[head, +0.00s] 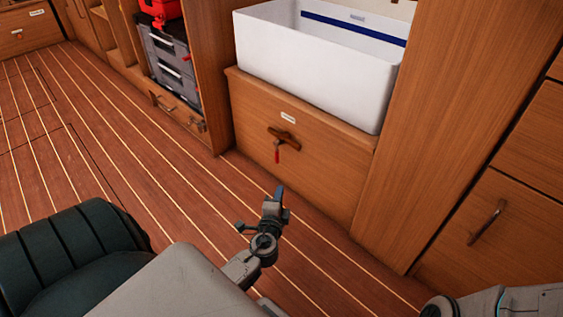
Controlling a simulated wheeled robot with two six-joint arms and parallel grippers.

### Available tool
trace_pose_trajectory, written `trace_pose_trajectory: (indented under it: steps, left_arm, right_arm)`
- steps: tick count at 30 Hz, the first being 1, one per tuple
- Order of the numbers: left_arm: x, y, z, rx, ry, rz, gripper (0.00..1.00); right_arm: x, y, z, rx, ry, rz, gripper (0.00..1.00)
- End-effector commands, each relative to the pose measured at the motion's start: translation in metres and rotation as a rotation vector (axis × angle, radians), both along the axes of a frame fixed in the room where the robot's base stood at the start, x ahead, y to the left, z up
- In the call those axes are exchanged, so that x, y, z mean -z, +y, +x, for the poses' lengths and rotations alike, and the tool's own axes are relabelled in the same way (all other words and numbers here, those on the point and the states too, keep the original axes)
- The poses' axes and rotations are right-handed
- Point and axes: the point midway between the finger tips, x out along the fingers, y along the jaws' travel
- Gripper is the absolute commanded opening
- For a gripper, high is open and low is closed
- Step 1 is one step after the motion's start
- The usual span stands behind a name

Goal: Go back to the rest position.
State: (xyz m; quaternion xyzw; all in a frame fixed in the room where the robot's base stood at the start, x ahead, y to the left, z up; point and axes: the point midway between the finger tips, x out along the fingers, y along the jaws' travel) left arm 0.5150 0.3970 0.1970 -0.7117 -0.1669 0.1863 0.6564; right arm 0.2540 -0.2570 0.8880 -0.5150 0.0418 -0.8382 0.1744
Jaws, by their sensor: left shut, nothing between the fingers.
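My left gripper (279,194) is in the middle of the head view, over the planked floor and in front of the wooden drawer front. It is shut, with nothing between its fingers. It appears apart from the drawer front and its handle. A grey part of my right arm shows at the bottom right corner. My right gripper is not in view.
A wooden drawer front (325,165) has a handle with a red tag (277,152). A white open bin (310,75) stands above it. Grey cases (172,68) stand on a shelf at left. Another cabinet (500,225) is at right. The striped floor (110,130) is clear at left.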

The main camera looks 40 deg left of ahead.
Motion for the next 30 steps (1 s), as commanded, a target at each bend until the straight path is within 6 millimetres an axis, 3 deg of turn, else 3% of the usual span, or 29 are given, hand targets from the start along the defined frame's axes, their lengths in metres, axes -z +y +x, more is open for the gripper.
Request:
trace_pose_trajectory:
  steps: [21, 30]
  left_arm:
    - [-0.001, -0.004, -0.006, 0.000, 0.000, -0.001, 0.00]
    - [-0.048, -0.004, -0.006, 0.000, 0.000, -0.001, 0.00]
  right_arm:
    - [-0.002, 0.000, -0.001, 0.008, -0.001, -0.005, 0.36]
    - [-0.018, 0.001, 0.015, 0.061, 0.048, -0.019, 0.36]
